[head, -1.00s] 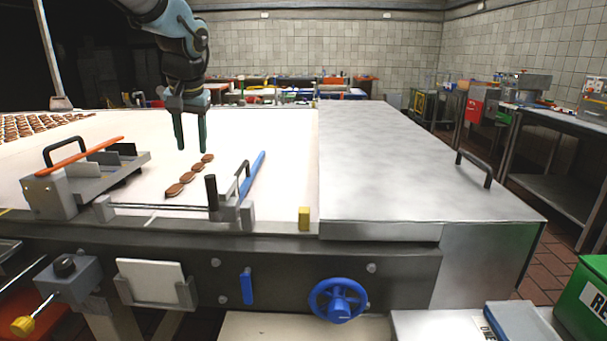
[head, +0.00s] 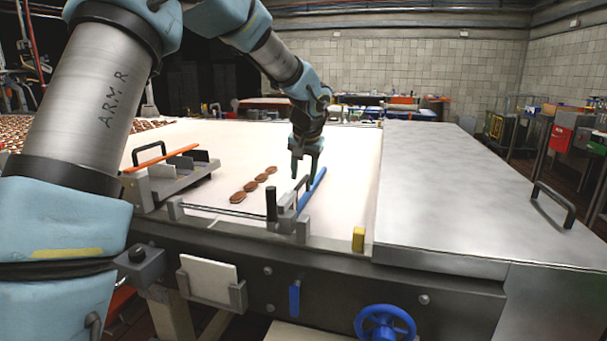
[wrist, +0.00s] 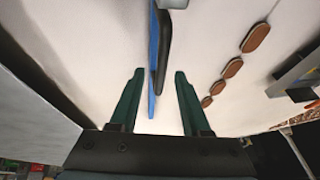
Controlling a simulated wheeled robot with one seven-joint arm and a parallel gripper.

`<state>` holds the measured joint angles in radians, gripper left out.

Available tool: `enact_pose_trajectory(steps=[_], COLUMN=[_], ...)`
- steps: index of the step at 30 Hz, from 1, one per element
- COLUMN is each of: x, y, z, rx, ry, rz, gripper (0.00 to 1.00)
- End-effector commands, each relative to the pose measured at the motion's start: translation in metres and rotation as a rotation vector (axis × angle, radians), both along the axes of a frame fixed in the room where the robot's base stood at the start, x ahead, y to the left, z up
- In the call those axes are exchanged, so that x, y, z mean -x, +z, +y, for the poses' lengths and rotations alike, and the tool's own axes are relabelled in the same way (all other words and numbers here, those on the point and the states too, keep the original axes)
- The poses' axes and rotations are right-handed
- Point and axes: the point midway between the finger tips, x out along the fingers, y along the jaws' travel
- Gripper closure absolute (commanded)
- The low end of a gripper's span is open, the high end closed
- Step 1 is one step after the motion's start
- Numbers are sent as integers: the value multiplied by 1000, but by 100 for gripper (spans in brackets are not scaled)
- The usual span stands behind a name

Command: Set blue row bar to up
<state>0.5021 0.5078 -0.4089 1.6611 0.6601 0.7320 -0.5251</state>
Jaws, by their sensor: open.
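The blue row bar (head: 312,188) lies low along the white belt, slanting away from the belt's front edge. A black handle (head: 301,190) stands beside it. In the wrist view the blue bar (wrist: 153,62) and the black handle (wrist: 164,50) run between the lines of my two fingers. My gripper (head: 304,180) is open and empty above the bar, fingers pointing down. It also shows in the wrist view (wrist: 156,88). I cannot tell how much height is left between the fingertips and the bar.
A row of brown biscuits (head: 253,186) lies left of the bar. A black upright knob (head: 271,203) stands at the belt's front. A rack with an orange bar (head: 160,158) is farther left. A yellow block (head: 358,239) and a steel cover (head: 450,190) lie to the right.

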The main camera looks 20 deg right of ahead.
Motion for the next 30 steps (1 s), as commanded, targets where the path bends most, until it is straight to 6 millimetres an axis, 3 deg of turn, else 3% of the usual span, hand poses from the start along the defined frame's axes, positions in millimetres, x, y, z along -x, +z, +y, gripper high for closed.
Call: enact_pose_trajectory(steps=[11,23,30], x=[-3,-2,-2], y=[-5,-5,-5], z=[-1,-1,-1], rx=[1,1,1], ry=[0,0,0], rz=[-1,-1,-1], gripper=[54,99,100])
